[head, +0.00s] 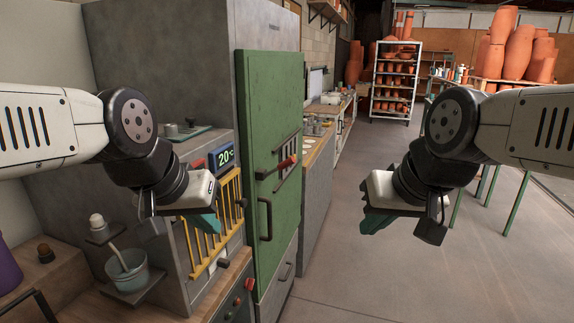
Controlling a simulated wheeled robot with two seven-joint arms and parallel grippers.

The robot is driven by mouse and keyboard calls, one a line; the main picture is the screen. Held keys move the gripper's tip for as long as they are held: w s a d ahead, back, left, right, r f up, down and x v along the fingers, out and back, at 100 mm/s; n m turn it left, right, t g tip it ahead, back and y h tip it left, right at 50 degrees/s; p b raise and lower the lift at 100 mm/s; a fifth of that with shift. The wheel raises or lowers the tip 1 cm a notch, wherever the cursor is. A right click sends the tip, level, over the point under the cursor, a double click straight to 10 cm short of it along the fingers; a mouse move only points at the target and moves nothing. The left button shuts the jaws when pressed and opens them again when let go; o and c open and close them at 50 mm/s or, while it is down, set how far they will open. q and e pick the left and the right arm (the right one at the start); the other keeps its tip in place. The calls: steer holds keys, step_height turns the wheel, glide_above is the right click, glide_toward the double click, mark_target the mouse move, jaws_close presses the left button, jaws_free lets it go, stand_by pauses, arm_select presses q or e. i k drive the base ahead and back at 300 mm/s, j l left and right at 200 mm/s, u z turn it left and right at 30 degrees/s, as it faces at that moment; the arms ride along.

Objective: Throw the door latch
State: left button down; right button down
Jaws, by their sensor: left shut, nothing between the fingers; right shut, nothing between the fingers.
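A tall green door (271,110) stands upright in the middle of the head view, on the front of a grey cabinet. Its latch (286,163) is a dark bar with a red knob at mid-height, in front of a small barred window. A dark pull handle (265,219) is below the latch. I cannot tell whether the bolt is across. My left gripper (204,226) is shut and empty, to the left of the door and lower than the latch. My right gripper (374,222) is shut and empty, to the right of the door, over open floor. Neither gripper touches the latch.
A yellow barred guard (214,232) and a display (222,157) reading 20° are beside my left gripper. Pottery racks (394,82) are far back. Floor (400,285) at right is clear.

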mark_target(291, 160)
steer(key=l+u, duration=0.1)
steer(key=u, duration=0.3)
steer(key=l+u, duration=0.15)
steer(key=u, duration=0.2)
steer(key=l+u, duration=0.25)
steer(key=l, duration=0.25)
steer(key=l+u, duration=0.2)
steer(key=l, duration=0.25)
steer(key=k+l+u, duration=0.25)
steer(key=l, duration=0.2)
steer(key=l+u, duration=0.2)
steer(key=l, duration=0.3)
steer(key=k+l, duration=0.1)
steer(key=l, duration=0.25)
steer(key=k+l, duration=0.15)
steer(key=l, duration=0.15)
steer(key=k+l, duration=0.1)
steer(key=l, duration=0.25)
steer(key=k+l+u, duration=0.1)
steer(key=l, duration=0.25)
steer(key=k+l, duration=0.15)
steer(key=l, duration=0.2)
steer(key=i+j, duration=0.1)
steer(key=j, duration=0.2)
steer(key=i+j, duration=0.1)
steer(key=j, duration=0.2)
steer(key=u, duration=0.05)
